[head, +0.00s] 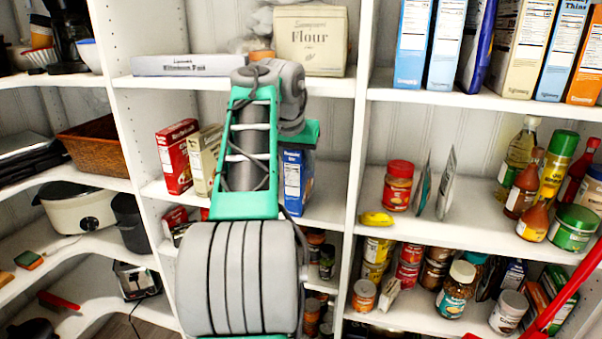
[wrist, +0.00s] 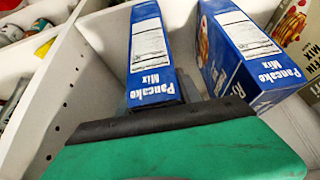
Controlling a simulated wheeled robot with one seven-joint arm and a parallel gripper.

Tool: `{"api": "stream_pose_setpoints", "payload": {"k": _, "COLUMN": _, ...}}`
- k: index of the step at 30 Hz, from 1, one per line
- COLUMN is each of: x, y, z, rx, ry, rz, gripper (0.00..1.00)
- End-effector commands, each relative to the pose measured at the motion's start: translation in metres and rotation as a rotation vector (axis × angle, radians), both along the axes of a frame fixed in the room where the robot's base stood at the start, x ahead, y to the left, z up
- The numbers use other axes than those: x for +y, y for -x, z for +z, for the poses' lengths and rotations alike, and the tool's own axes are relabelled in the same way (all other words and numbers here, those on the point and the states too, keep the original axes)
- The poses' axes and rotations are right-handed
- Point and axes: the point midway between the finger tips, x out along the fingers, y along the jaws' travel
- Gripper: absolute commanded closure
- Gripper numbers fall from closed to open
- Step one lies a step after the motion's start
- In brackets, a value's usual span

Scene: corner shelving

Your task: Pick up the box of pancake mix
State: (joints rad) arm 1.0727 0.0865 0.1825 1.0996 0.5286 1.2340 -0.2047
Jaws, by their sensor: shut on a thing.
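Two blue pancake mix boxes show in the wrist view. The left box (wrist: 151,50) stands end-on, directly in front of my gripper (wrist: 158,104), which is shut on its near end. The fingertips are mostly hidden behind the green and black gripper body. The right box (wrist: 245,48) stands beside it, a little apart, with its front face partly showing. In the head view, a blue box (head: 296,182) shows on the middle shelf just right of my arm; I cannot tell which of the two it is.
A red box (head: 177,156) and a beige box (head: 203,160) stand left on the same shelf. A white upright divider (head: 350,165) is close on the right. The upper shelf (head: 215,88) holds a flour box (head: 310,40) and a flat box (head: 183,65).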

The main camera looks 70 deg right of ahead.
Motion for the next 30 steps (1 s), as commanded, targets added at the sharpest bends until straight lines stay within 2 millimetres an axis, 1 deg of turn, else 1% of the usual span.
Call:
{"api": "stream_pose_setpoints", "payload": {"k": 1, "x": 0.0001, "y": -0.0001, "z": -0.0003, "rx": 0.000, "ry": -0.001, "rz": 0.000, "gripper": 0.75}}
{"api": "stream_pose_setpoints", "payload": {"k": 2, "x": 0.0001, "y": -0.0001, "z": -0.0003, "rx": 0.000, "ry": -0.001, "rz": 0.000, "gripper": 0.78}}
{"api": "stream_pose_setpoints", "payload": {"k": 10, "x": 0.0001, "y": -0.0001, "z": -0.0004, "rx": 0.000, "ry": -0.001, "rz": 0.000, "gripper": 1.00}}
{"api": "stream_pose_setpoints", "payload": {"k": 26, "x": 0.0000, "y": -0.0001, "z": 0.0013, "rx": -0.001, "ry": 0.002, "rz": 0.000, "gripper": 1.00}}
{"api": "stream_pose_setpoints", "payload": {"k": 30, "x": -0.0002, "y": -0.0003, "z": 0.0062, "rx": -0.002, "ry": 0.003, "rz": 0.000, "gripper": 1.00}}
